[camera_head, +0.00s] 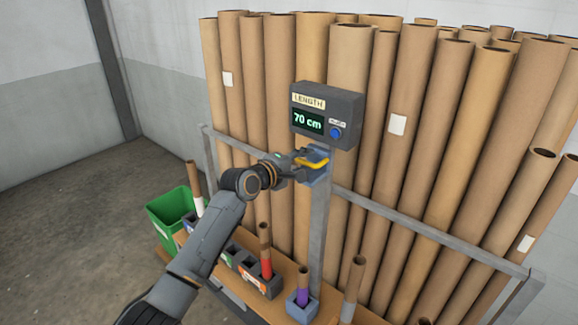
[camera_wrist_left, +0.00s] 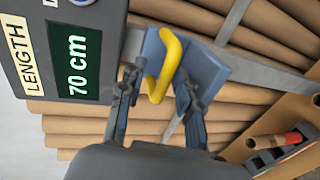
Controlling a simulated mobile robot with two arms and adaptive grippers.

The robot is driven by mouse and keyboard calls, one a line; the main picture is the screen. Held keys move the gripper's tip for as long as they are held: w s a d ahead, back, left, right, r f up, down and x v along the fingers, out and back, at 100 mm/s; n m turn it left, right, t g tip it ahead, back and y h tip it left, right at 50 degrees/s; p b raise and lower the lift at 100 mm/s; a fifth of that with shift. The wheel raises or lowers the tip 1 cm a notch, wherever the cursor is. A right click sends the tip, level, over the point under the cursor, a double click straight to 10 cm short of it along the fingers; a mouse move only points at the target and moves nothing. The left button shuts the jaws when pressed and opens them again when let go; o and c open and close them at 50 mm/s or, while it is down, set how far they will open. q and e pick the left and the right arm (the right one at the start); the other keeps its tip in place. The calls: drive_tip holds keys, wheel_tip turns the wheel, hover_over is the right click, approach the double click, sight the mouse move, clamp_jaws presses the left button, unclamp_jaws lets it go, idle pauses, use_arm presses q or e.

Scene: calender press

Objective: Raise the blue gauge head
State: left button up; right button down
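The blue gauge head (camera_head: 319,176) sits on a grey upright post, just below the display box (camera_head: 327,114). A yellow handle (camera_head: 314,164) sticks out from its front. In the left wrist view the blue head (camera_wrist_left: 205,68) and its yellow handle (camera_wrist_left: 171,62) are close ahead. My left gripper (camera_head: 306,163) is at the handle. The left wrist view shows its two fingers (camera_wrist_left: 156,88) apart, one on each side of the handle, with gaps visible. The display reads 70 cm. My right gripper does not show.
Many tall cardboard tubes (camera_head: 412,100) lean in a grey metal rack behind the post. Below, a wooden shelf (camera_head: 291,274) carries small bins with short tubes, including a blue-grey bin (camera_head: 301,308). A green bin (camera_head: 172,207) stands at left. Floor at left is clear.

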use_arm(q)
drive_tip(key=v, duration=1.2)
drive_tip(key=shift+w, duration=0.15)
drive_tip(key=s+a+f+m+g+y+b, duration=0.1)
drive_tip(key=a+f+y, duration=0.15)
drive_tip(key=f, duration=1.25)
drive_tip(key=a+f+g+y+b, duration=0.1)
drive_tip(key=a+f+y+b, duration=0.15)
drive_tip(key=f, duration=1.15)
drive_tip(key=s+a+f+m+g+y, duration=0.15)
drive_tip(key=s+f, duration=0.25)
drive_tip(key=f, duration=0.4)
drive_tip(key=s+a+f+m+g+b, duration=0.1)
drive_tip(key=s+a+f, duration=0.1)
drive_tip(key=s+f, duration=0.35)
drive_tip(key=s+a+f+m+g, duration=0.1)
drive_tip(key=s+a+f, duration=0.15)
drive_tip(key=f, duration=0.65)
drive_tip(key=s+a+f+m+g+y+b, duration=0.2)
drive_tip(key=s+a+f+m+g, duration=0.1)
drive_tip(key=s+f, duration=1.5)
drive_tip(key=s+f+m+g, duration=0.1)
drive_tip(key=s+f+m, duration=0.2)
drive_tip(key=s, duration=1.1)
drive_tip(key=s+a+f+m+g+b, duration=0.1)
drive_tip(key=s+f, duration=0.4)
drive_tip(key=s, duration=0.9)
drive_tip(key=shift+s+a+f+m+g+y, duration=0.2)
drive_tip(key=shift+a+f+m+g+y, duration=0.3)
drive_tip(key=shift+m, duration=0.45)
